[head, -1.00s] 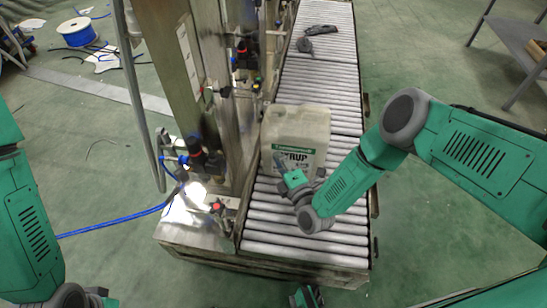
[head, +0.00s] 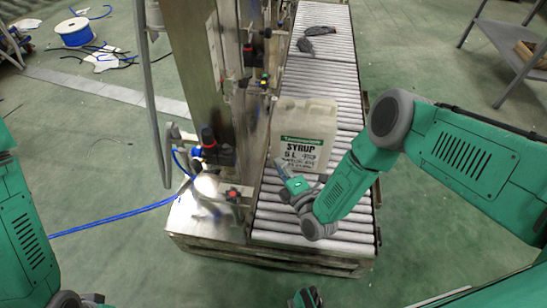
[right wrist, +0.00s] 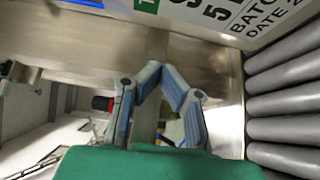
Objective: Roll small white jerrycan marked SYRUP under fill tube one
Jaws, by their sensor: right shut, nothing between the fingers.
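The white jerrycan (head: 306,116) stands upright on the roller conveyor in the head view, with a green-striped label reading SYRUP, 5 L. Its label (right wrist: 262,14) fills the top right of the right wrist view. My right gripper (head: 281,170) is at its near lower-left side in the head view. In the right wrist view the right gripper's blue-grey fingers (right wrist: 163,72) meet at the tips, empty, below the label; contact with the can is unclear. A green and dark part at the bottom edge may be my left gripper (head: 305,297); its fingers are unclear. I cannot pick out fill tube one.
The roller conveyor (head: 310,225) runs away from me, with a dark object (head: 305,45) on its far rollers. A steel machine column (head: 195,70) with valves and fittings lines its left side. A blue hose (head: 120,215) lies on the green floor. A grey table (head: 505,40) stands far right.

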